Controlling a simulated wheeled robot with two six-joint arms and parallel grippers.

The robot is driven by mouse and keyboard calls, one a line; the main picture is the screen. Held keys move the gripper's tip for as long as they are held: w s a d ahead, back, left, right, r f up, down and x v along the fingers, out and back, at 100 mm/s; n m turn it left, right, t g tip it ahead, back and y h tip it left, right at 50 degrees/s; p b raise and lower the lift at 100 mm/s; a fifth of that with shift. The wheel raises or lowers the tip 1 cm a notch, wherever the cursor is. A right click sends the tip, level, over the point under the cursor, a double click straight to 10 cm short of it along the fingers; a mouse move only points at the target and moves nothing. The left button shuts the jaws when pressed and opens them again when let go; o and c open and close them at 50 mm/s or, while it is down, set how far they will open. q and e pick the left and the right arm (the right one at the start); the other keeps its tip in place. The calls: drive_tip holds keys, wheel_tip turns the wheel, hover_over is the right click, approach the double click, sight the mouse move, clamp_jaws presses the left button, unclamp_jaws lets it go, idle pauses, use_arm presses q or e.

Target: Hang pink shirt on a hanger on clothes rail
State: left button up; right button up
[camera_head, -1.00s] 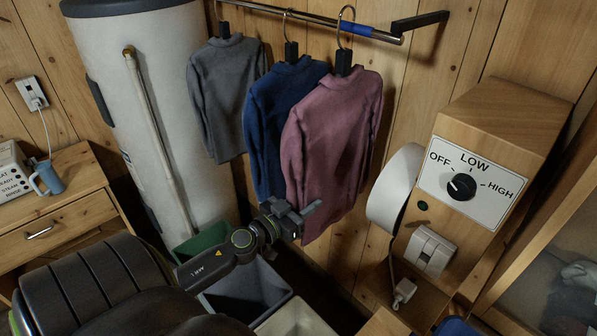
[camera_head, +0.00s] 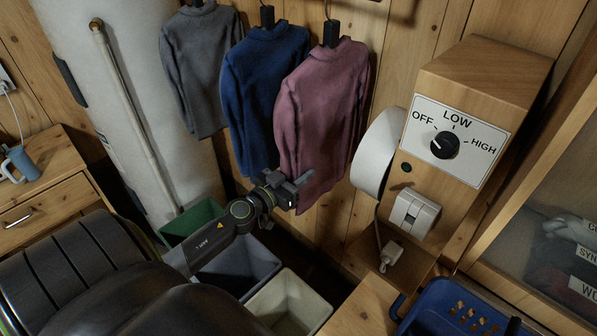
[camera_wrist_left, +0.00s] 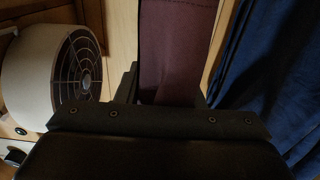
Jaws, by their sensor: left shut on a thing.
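The pink shirt (camera_head: 322,110) hangs on a dark hanger (camera_head: 331,32) at the right end of the row, with its hem free below. The hanger's top and the rail are mostly cut off by the upper edge of the head view. My left gripper (camera_head: 294,189) is at the shirt's lower left edge, shut on the pink shirt. In the left wrist view, dark pink cloth (camera_wrist_left: 177,50) fills the space between the fingers. My right gripper is not in view.
A blue shirt (camera_head: 250,95) and a grey shirt (camera_head: 202,70) hang to the left. Bins (camera_head: 290,300) stand below. A white round fan (camera_head: 378,150) and a wooden dial box (camera_head: 455,125) are close on the right. A blue basket (camera_head: 450,305) is at lower right.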

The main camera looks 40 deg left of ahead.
use_arm(q)
drive_tip(key=o, duration=1.3)
drive_tip(key=shift+c, duration=0.2)
drive_tip(key=shift+s+a+f, duration=0.1)
drive_tip(key=shift+s+f, duration=0.05)
drive_tip(key=shift+s, duration=0.3)
drive_tip(key=s+a+b, duration=0.1)
drive_tip(key=s+b, duration=0.9)
drive_tip(key=s, duration=0.6)
drive_tip(key=shift+s+b, duration=0.25)
drive_tip(key=shift+b, duration=0.15)
